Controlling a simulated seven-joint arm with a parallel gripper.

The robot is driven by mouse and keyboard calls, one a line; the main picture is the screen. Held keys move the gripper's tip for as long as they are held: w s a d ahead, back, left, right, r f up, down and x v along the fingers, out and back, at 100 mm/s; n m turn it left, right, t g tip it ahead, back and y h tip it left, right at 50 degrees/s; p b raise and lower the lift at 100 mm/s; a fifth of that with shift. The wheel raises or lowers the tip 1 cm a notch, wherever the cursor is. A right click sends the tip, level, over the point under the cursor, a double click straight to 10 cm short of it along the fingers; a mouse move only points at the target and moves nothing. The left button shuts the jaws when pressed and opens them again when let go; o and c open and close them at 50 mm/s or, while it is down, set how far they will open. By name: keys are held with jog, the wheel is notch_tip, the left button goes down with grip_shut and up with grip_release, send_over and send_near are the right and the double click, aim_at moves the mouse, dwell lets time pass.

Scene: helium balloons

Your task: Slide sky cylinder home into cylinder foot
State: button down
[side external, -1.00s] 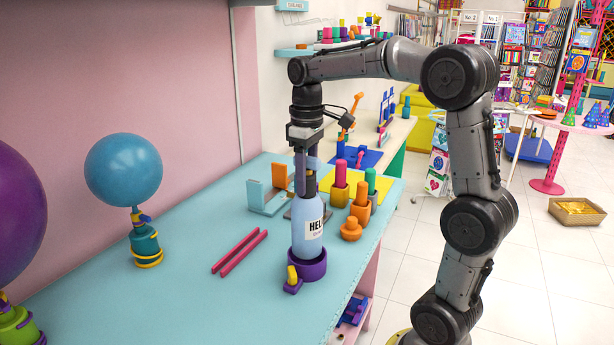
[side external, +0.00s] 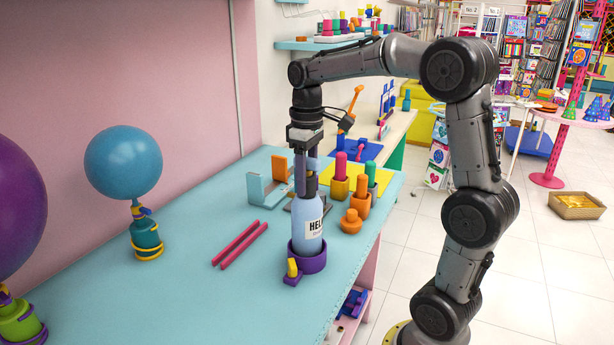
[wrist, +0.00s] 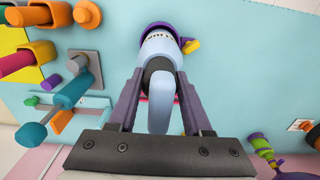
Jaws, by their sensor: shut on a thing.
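The sky cylinder (side external: 307,222), pale blue with a white label and a dark collar, stands about upright. Its lower end is inside the purple cylinder foot (side external: 309,264), which hides how deep the base sits. The foot has a yellow piece (side external: 292,268) at its front left. My gripper (side external: 308,190) is above the foot, shut on the top of the cylinder. In the wrist view my gripper (wrist: 159,80) has its two fingers either side of the collar and rounded top of the sky cylinder (wrist: 160,45), with the foot (wrist: 155,28) partly hidden behind.
Two pink bars (side external: 240,244) lie to the left on the blue table (side external: 190,285). An orange knobbed piece (side external: 350,222) and several coloured pegs in blocks (side external: 361,195) stand close on the right. A blue balloon on a teal cylinder (side external: 145,238) stands far left.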

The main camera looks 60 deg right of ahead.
jog(key=shift+f, duration=1.45)
jog(key=shift+c, duration=1.9)
grip_release()
jog(key=shift+o, duration=0.6)
jog(key=shift+f, duration=0.15)
jog(key=shift+r, duration=4.05)
